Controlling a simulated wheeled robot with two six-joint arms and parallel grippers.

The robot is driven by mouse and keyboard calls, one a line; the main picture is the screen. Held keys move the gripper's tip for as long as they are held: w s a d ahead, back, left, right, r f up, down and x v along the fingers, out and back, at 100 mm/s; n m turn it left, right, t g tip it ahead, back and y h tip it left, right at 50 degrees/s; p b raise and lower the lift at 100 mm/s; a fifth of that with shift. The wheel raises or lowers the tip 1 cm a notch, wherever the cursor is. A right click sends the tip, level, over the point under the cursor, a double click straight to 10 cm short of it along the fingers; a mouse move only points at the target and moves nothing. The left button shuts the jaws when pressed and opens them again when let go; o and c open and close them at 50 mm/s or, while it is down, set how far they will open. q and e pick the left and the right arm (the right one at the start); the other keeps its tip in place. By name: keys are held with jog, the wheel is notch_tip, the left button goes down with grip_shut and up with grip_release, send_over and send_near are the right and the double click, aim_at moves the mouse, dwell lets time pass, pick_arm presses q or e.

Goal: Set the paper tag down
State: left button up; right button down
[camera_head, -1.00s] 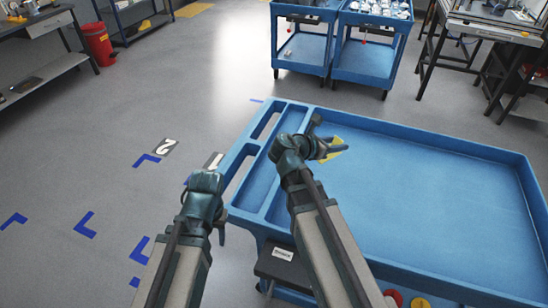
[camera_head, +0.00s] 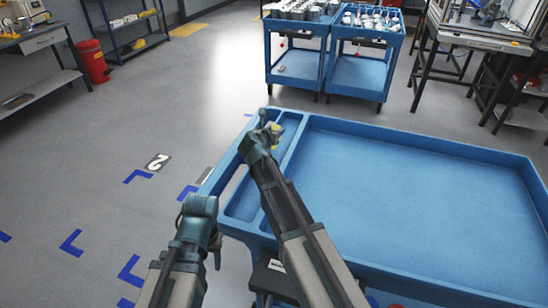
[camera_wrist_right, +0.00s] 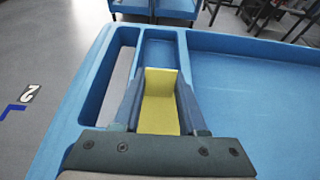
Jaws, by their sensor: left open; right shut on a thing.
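The paper tag (camera_wrist_right: 160,112) is yellow and sits between the fingers of my right gripper (camera_wrist_right: 160,100) in the right wrist view. It looks bent, with its far part standing up. In the head view only a small yellow bit of the tag (camera_head: 275,132) shows beside my right gripper (camera_head: 269,122), which is shut on it. The gripper is over the narrow compartments at the left end of the blue cart (camera_head: 420,145). My left gripper (camera_head: 217,258) is open and empty at the cart's near left corner, mostly hidden by its own wrist.
The cart's wide tray (camera_head: 410,210) is empty and clear. Two more blue carts (camera_head: 357,75) with metal parts on top stand behind. A red bin (camera_head: 93,62) stands at far left. Floor markings (camera_head: 157,163) lie left of the cart.

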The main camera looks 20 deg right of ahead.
jog(key=b, duration=0.5)
send_over(275, 155)
notch_tip(275, 155, down, 5)
jog(key=shift+f, duration=0.15)
jog(key=shift+f, duration=0.15)
notch_tip(275, 155, down, 3)
jog(key=b, duration=0.3)
jog(key=shift+f, duration=0.2)
jog(key=shift+f, duration=0.2)
jog(key=shift+c, duration=2.3)
grip_release()
jog(key=shift+r, duration=0.1)
